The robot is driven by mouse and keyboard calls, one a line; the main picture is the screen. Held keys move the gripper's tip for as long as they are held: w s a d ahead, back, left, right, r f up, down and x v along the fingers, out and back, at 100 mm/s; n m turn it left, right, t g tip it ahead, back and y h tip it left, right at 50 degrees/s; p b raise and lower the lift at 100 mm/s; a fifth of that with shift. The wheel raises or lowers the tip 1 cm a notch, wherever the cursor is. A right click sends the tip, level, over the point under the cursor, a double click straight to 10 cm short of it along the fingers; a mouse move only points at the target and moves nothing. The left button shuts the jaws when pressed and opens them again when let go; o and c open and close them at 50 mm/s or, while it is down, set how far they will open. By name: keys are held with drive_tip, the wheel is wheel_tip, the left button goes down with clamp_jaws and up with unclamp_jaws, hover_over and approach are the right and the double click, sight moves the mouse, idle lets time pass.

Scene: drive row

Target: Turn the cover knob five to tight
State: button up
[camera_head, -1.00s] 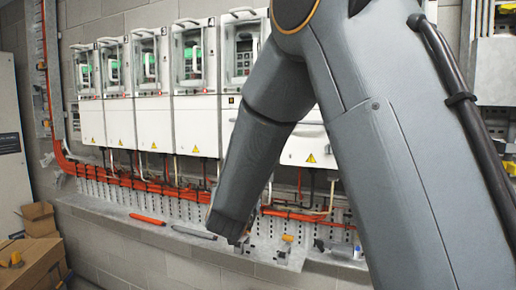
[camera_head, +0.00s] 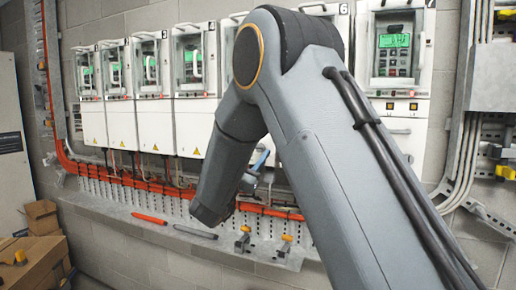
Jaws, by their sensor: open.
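A row of white drive units with clear covers hangs on the wall. The fourth unit (camera_head: 195,60) carries the label 4. To its right the fifth unit (camera_head: 231,48) shows only as a strip at its left side, because my arm covers the rest. I cannot see its cover knob. My gripper (camera_head: 259,165) shows in small part beside my wrist, below and in front of the fifth unit; it is open. Its fingertips are not clear, and I see nothing held in it.
An orange cable tray runs under the units. A ledge (camera_head: 130,208) below holds a red pen-like tool (camera_head: 149,219), a grey one (camera_head: 195,232) and small clamps (camera_head: 243,241). Cardboard boxes (camera_head: 40,238) stand at lower left. Another unit with a lit green display (camera_head: 394,41) is at right.

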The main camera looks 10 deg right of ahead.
drive_tip(key=shift+w+d+r, duration=0.2)
drive_tip(key=shift+w+d, duration=0.2)
drive_tip(key=shift+w, duration=0.05)
clamp_jaws()
